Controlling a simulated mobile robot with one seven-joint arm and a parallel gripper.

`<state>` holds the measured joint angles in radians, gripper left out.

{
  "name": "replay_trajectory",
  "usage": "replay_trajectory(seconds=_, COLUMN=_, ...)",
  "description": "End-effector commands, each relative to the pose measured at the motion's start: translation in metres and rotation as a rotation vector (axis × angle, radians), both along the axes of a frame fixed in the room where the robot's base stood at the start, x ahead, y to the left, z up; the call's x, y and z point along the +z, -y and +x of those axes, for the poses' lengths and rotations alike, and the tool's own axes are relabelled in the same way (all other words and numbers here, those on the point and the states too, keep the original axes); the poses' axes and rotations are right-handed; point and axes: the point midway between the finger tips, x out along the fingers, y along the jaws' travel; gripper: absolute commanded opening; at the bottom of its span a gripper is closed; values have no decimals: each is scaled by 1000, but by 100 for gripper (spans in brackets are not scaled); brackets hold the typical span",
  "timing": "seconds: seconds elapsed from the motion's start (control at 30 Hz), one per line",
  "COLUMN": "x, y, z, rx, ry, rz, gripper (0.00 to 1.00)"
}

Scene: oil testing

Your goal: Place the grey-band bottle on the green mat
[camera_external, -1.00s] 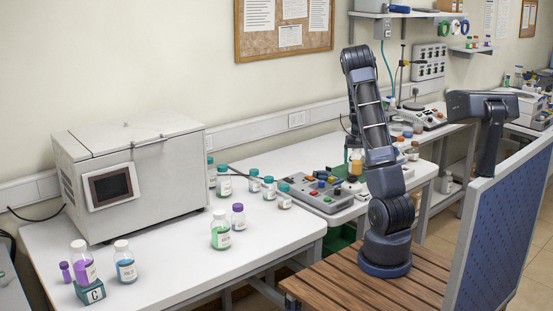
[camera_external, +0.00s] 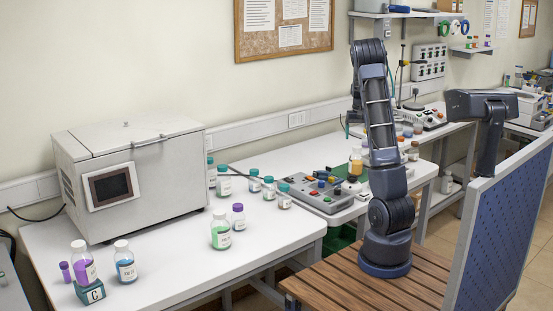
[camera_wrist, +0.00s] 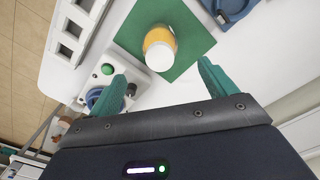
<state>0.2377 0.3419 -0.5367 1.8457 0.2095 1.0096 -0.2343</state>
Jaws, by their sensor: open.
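A bottle with orange contents and a white cap (camera_wrist: 160,48) stands on the green mat (camera_wrist: 198,38) in the wrist view. The same bottle (camera_external: 356,163) shows beside my arm in the external view. I cannot make out a grey band on it. My gripper (camera_wrist: 162,72) is open, with its teal fingers spread and nothing between them. In the external view my gripper (camera_external: 353,122) is above the bottle and apart from it, partly hidden by my arm.
A grey control box with coloured buttons (camera_external: 322,192) stands left of the bottle. Several teal-capped bottles stand behind and left of that box. More small bottles stand right of my arm.

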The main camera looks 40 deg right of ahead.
Motion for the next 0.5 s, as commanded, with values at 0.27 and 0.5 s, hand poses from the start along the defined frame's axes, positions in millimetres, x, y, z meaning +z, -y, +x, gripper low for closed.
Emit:
replay_trajectory(seconds=0.27, x=35, y=-58, z=-9, rx=61, ry=59, rz=21, gripper=84)
replay_trajectory(seconds=0.5, x=73, y=-136, z=-32, rx=154, ry=128, rz=38, gripper=84)
